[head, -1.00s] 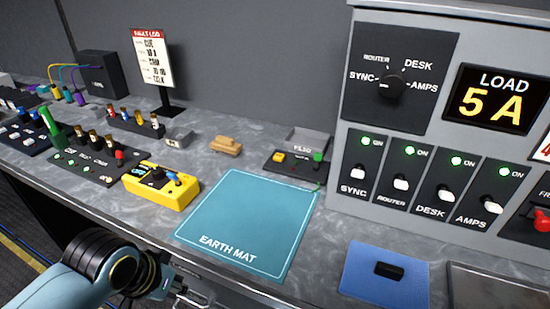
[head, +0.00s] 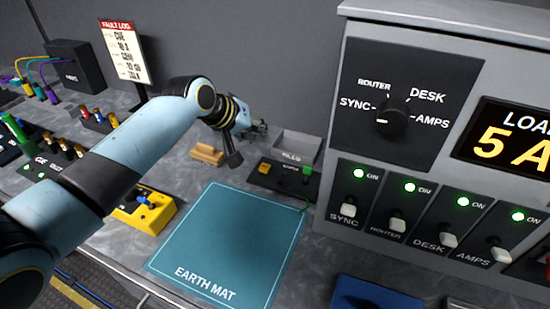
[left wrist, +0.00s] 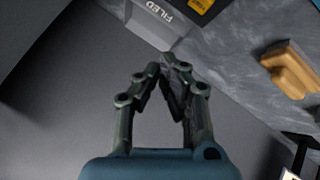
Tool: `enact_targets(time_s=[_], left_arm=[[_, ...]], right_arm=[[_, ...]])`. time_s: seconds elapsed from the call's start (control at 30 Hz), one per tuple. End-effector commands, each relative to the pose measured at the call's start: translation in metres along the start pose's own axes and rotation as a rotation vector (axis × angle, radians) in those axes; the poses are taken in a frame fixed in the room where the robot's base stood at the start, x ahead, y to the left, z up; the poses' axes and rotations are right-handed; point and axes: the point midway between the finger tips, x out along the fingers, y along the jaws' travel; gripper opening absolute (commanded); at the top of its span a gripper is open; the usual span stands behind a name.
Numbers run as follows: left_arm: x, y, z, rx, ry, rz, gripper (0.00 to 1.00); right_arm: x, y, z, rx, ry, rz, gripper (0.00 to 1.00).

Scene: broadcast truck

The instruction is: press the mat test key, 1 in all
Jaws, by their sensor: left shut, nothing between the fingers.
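A small black box (head: 285,176) stands behind the teal earth mat (head: 230,240). It has a yellow key (head: 264,168) at its left and a green piece (head: 307,171) at its right, with a green lead by the mat's corner. I cannot read which part is marked as the test key. My left gripper (head: 264,128) is shut and empty, in the air above and behind the box, near the grey FILED tray (head: 298,147). In the left wrist view the shut fingers (left wrist: 172,66) point towards the tray (left wrist: 158,22), and the yellow key (left wrist: 201,5) is at the top edge.
A wooden block (head: 207,154) lies left of the box and a yellow meter (head: 145,208) left of the mat. The grey switch cabinet (head: 335,130) rises at the right. A fault log sign (head: 125,50) stands at the back left. Above the mat is free room.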

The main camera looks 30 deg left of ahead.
Motion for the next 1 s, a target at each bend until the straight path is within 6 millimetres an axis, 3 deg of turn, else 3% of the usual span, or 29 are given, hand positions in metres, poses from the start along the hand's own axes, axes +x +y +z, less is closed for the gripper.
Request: enact_targets(time_s=[0.2, 0.63, 1.0], left_arm=[[0.005, 0.004, -0.014, -0.036, 0.017, 0.016, 0.0], [0.007, 0.002, -0.012, -0.036, 0.017, 0.016, 0.0], [0.032, -0.015, 0.006, -0.035, 0.018, 0.016, 0.0]], right_arm=[[-0.001, -0.004, 0.005, 0.002, -0.007, -0.005, 0.4], [0.002, -0.013, 0.012, 0.005, -0.017, -0.014, 0.4], [0.042, -0.009, 0.012, 0.002, -0.011, -0.006, 0.4]])
